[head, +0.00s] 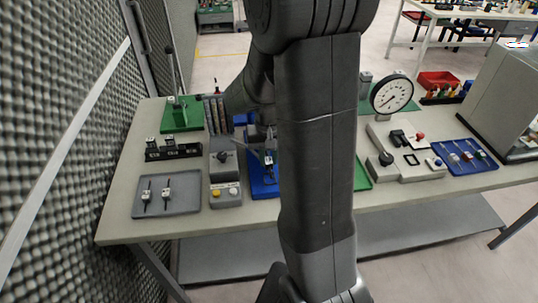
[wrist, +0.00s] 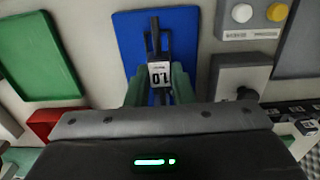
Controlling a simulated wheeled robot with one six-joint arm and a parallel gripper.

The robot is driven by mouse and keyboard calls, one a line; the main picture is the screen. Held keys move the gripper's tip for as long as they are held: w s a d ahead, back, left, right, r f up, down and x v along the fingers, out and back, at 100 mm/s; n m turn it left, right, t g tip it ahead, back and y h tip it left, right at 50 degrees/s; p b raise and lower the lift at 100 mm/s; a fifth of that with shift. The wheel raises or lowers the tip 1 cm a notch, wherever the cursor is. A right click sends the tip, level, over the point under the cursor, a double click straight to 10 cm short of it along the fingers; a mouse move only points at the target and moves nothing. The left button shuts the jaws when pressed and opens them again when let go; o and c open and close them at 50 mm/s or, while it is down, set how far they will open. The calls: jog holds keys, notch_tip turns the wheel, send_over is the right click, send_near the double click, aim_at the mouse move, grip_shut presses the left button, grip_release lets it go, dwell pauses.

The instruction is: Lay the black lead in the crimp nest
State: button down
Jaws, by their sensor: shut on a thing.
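My gripper (wrist: 155,92) has green fingers closed on a black lead with a white printed tag (wrist: 160,74). The lead's thin dark parts extend beyond the fingertips, over a blue tray (wrist: 130,40). In the head view my gripper (head: 267,156) is partly hidden by my arm, above the same blue tray (head: 260,188). I cannot tell whether the lead touches the tray. The crimp nest is not clearly identifiable; a grey unit with a dark knob (head: 223,170) stands just left of the blue tray, and also shows in the wrist view (wrist: 241,79).
A grey tray (head: 187,205) holds two tagged dark leads at the front left. A black block row (head: 174,152) lies behind it. Yellow and white buttons (head: 226,193) are on a box beside the tray. The dial gauge (head: 392,95) and a right-hand blue tray (head: 480,166) stand right of my arm.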

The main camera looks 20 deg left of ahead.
aim_at(269, 178)
jog(key=shift+d, duration=0.2)
jog(key=shift+f, duration=0.15)
jog(key=shift+f+b, duration=1.75)
jog(key=shift+f, duration=0.3)
jog(key=shift+f+b, duration=0.35)
jog(key=shift+f, duration=0.15)
jog(key=c, duration=1.2)
grip_release()
